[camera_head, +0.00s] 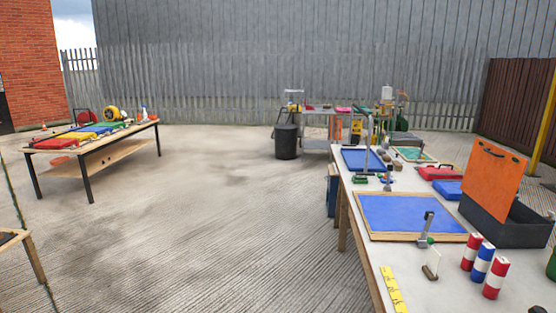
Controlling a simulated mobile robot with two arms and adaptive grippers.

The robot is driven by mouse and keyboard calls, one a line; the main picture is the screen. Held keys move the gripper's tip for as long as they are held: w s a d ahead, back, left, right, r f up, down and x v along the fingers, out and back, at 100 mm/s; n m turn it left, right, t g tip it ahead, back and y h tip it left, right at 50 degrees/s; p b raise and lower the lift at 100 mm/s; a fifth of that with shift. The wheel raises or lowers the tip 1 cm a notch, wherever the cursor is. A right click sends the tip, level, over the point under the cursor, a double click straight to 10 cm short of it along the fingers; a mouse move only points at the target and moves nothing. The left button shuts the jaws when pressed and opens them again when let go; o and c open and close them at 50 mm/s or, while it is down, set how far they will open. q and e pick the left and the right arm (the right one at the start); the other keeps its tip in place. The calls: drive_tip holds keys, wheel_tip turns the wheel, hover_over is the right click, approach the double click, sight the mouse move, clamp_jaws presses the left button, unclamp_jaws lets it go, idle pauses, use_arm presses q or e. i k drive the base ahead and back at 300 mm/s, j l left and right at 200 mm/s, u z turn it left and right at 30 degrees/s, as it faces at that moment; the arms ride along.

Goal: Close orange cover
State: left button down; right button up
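An orange cover (492,181) stands raised at the back of an open dark grey box (512,228). The box sits on the right-hand table, near the right edge of the view. The cover leans a little and carries a dark handle near its top edge. The inside of the box is mostly hidden. Neither of my grippers shows in the head view.
The white-topped table (355,231) fills the lower right. On it are a wood-framed blue panel (402,213), striped cylinders (496,279), a yellow strip (392,290) and a red case (441,173). Another table (106,151) stands left. The concrete floor (210,215) between is clear.

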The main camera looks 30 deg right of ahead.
sight(492, 175)
drive_tip(key=i+j+z, duration=0.2)
drive_tip(key=i, duration=0.2)
drive_tip(key=i+j+z, duration=0.1)
drive_tip(key=i+z, duration=0.15)
drive_tip(key=i, duration=0.15)
drive_tip(key=i+j+z, duration=0.2)
drive_tip(key=i, duration=0.2)
drive_tip(key=i+z, duration=0.25)
drive_tip(key=z, duration=0.25)
drive_tip(key=i+j+z, duration=0.1)
drive_tip(key=z, duration=0.35)
drive_tip(key=i+j+z, duration=0.2)
drive_tip(key=i+z, duration=0.15)
drive_tip(key=z, duration=0.15)
drive_tip(key=i+j+z, duration=0.15)
drive_tip(key=z, duration=0.3)
drive_tip(key=j, duration=0.1)
